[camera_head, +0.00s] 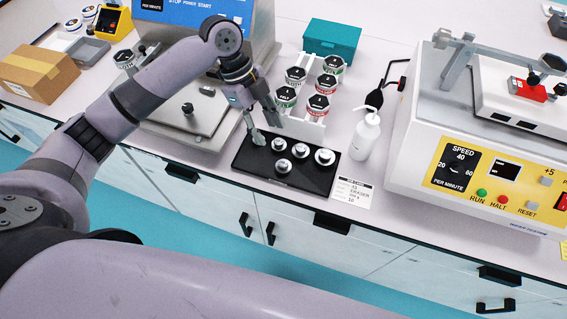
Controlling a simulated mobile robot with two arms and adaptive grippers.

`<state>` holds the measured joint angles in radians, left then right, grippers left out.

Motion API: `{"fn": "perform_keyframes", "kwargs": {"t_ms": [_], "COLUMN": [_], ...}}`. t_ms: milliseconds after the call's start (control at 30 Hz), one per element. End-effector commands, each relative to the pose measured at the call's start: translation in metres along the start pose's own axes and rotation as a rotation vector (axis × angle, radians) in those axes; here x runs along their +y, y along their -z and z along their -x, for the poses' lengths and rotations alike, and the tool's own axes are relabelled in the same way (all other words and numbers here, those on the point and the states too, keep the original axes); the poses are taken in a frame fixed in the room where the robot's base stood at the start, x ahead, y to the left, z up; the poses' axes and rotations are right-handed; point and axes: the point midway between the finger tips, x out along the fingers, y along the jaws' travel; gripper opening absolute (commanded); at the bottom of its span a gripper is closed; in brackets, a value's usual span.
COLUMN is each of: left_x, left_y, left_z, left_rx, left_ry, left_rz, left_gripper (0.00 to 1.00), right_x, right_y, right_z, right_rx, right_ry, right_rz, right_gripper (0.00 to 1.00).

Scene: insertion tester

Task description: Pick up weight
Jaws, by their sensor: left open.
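Several small silvery weights stand upright in a black tray (246,160) near the counter's front edge. One weight (278,144) is nearest the gripper, with others to its right (300,150), at the far right (325,157) and in front (283,166). My left gripper (268,128) is open and points down over the tray's back left part. One fingertip is close to the left end of the tray. Whether it touches a weight, or hides one, I cannot tell. My right gripper is not in view.
A rack of labelled jars (318,105) stands behind the tray, with a teal box (332,38) farther back. A white bottle (365,135) stands right of the tray, beside a label card (353,192). A yellow-panelled tester (480,170) fills the right. A scale (180,115) lies left.

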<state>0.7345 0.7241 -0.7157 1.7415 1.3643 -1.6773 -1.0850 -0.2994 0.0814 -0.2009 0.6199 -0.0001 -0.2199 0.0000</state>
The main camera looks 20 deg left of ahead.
Motion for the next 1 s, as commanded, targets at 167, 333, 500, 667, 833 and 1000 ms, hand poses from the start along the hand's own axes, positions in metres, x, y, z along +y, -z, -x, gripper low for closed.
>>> {"fn": "perform_keyframes", "kwargs": {"t_ms": [167,333,500,667,833,1000], "left_x": [0.001,0.0,0.001,0.004,0.004,0.003], "left_y": [0.001,0.001,0.002,0.005,0.004,0.003], "left_z": [-0.037,-0.058,-0.067,-0.09,-0.111,-0.114], "left_rx": [0.002,0.0,0.0,0.001,-0.002,-0.002], "left_ry": [-0.003,0.0,-0.001,-0.002,0.0,0.002], "left_rz": [0.001,0.001,0.001,0.002,0.0,-0.001], "left_gripper": [0.41,0.41,0.41,0.41,0.41,0.41], "right_x": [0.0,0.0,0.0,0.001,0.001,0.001], "right_y": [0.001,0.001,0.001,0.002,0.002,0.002], "right_z": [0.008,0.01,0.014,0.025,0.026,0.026], "right_rx": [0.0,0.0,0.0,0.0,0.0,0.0], "right_ry": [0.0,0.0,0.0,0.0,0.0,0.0], "right_rz": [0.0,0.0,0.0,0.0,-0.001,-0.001], "right_gripper": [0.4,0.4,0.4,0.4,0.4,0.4]}}
